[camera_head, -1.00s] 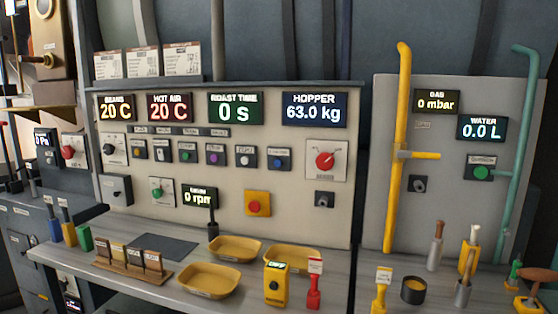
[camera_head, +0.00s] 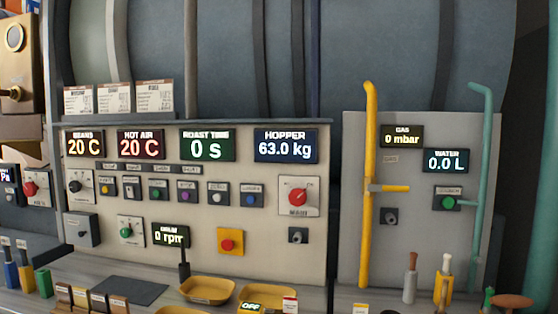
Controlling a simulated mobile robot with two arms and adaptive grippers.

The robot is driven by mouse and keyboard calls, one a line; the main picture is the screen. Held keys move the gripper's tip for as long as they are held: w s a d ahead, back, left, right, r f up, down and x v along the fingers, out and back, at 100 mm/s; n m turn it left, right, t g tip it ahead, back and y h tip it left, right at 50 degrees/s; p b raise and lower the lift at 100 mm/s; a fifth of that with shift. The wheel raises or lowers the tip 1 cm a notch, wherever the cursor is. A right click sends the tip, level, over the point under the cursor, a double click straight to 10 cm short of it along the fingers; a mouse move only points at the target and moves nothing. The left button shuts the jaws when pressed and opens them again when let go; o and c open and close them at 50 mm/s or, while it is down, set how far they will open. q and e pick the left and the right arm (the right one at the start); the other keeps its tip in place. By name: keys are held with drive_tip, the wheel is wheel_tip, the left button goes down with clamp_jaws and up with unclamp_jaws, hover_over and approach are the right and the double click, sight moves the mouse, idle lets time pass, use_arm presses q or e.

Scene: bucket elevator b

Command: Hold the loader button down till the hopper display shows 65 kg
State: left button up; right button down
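The hopper display (camera_head: 286,146) is a dark blue screen at the upper right of the pale control panel and reads 63.0 kg. Below it and to the left is a row of small push buttons. A blue button (camera_head: 250,195) ends the row at the right, with a white button (camera_head: 218,194) and a purple button (camera_head: 187,191) beside it. Their labels are too small to read, so I cannot tell which is the loader button. Neither of my grippers is in view.
A large red knob (camera_head: 298,197) sits right of the row, and a red button on a yellow plate (camera_head: 230,240) below. The shelf holds yellow trays (camera_head: 208,289) and tools. Yellow (camera_head: 368,230) and green (camera_head: 483,180) pipes stand out at the right.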

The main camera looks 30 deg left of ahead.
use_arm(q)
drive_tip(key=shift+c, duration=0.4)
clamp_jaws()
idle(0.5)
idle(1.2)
